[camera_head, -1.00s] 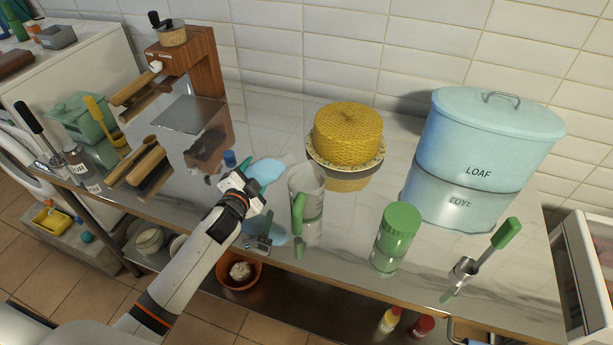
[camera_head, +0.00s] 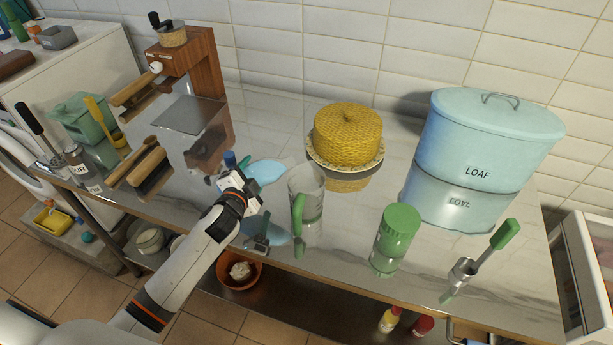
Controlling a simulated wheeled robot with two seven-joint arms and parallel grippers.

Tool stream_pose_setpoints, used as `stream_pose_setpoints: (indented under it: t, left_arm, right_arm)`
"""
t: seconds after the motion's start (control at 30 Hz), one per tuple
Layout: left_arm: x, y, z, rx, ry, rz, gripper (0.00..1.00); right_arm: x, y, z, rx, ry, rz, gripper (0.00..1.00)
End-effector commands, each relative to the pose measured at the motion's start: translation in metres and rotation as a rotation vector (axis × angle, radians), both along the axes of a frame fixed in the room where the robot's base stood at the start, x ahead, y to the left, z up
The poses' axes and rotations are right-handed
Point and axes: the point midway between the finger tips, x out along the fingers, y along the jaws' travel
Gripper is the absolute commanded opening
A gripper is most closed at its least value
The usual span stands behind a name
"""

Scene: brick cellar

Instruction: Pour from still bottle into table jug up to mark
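A bottle with a dark blue cap (camera_head: 229,159) stands on the counter at centre left; its body is mostly hidden behind my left gripper. My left gripper (camera_head: 227,172) is at the bottle, its fingertips spread apart to either side below the cap. Whether they touch the bottle cannot be seen. The clear jug (camera_head: 309,196) with a green handle stands upright just right of the gripper. Faint markings show on its side, but the mark and any contents are too small to read. My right gripper is out of view.
A light blue flat item (camera_head: 266,171) lies behind the gripper. A yellow woven dome (camera_head: 348,135) on a plate stands behind the jug.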

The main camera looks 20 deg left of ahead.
Motion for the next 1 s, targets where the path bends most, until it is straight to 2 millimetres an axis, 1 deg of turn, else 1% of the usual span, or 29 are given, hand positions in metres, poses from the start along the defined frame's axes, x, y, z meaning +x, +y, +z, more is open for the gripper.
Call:
stream_pose_setpoints:
  t: [0.03, 1.0]
  left_arm:
    - [0.0007, 0.0003, 0.003, 0.007, -0.004, -0.001, 0.17]
    - [-0.0006, 0.0053, 0.0126, 0.111, 0.021, 0.0, 0.17]
  right_arm:
    - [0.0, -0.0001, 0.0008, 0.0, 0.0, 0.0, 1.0]
    - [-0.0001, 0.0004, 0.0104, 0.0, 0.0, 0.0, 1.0]
